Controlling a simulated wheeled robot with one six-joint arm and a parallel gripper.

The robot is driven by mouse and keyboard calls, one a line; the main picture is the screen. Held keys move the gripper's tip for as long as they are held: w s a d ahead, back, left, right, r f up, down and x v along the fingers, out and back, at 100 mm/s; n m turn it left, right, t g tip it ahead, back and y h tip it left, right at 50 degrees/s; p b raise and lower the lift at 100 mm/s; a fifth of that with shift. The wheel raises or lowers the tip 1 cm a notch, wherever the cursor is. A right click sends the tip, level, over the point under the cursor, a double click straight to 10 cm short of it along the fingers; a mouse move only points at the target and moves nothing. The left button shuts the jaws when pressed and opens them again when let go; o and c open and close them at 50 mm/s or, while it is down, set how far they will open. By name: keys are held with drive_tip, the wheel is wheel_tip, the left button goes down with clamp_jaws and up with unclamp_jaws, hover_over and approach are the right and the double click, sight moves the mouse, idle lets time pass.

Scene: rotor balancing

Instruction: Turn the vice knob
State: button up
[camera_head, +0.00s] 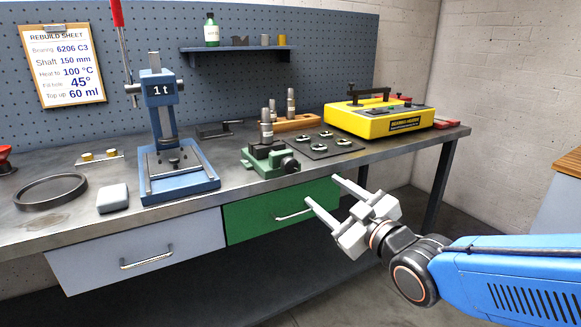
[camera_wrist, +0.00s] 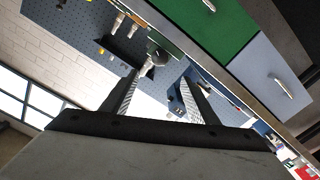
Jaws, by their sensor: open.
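The small green vice (camera_head: 262,160) sits near the front edge of the bench, with a stepped metal piece standing upright at it. Its round knob (camera_head: 290,165) faces the front right. My gripper (camera_head: 321,190) is open and empty, in front of the bench edge and to the lower right of the knob, apart from it. In the wrist view, which is strongly tilted, the two fingers of my gripper (camera_wrist: 160,78) stand apart. A dark round part, which looks like the knob (camera_wrist: 160,58), shows between and beyond the fingertips.
A green drawer (camera_head: 280,211) is under the vice, left of my gripper. A blue press (camera_head: 180,178) stands left of the vice. A dark mat with several rings (camera_head: 325,146) and a yellow heater (camera_head: 375,122) lie to its right.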

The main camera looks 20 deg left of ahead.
sight(291, 167)
drive_tip(key=n, duration=0.4)
drive_tip(key=shift+a, duration=0.1)
drive_tip(key=x, duration=1.7)
drive_tip(key=shift+w, duration=0.15)
drive_tip(key=c, duration=1)
